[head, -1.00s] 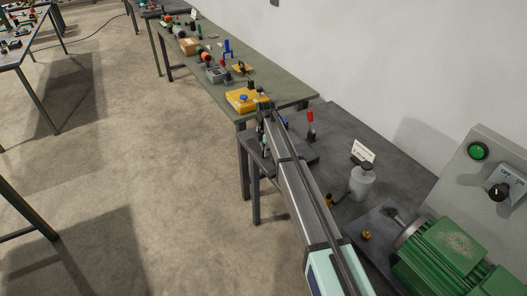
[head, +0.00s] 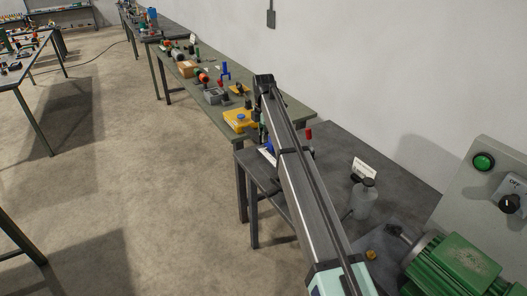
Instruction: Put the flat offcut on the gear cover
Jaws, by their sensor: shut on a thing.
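My arm reaches from the bottom toward the near end of the green-topped table. My gripper (head: 260,133) hangs below the arm's far end, mostly hidden by the arm, and its fingertips are not clear. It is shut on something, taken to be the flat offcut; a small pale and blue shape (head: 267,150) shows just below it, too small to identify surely. A yellow block-like part with a blue knob (head: 237,121) sits at the near end of the green table, just left of the gripper. It may be the gear cover, but I cannot tell.
The dark bench (head: 345,150) holds a red-handled tool (head: 309,134), a white sign (head: 364,169), a grey bottle (head: 363,199) and a green motor (head: 455,265). The green table (head: 292,106) carries several small parts farther back. Open floor lies to the left.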

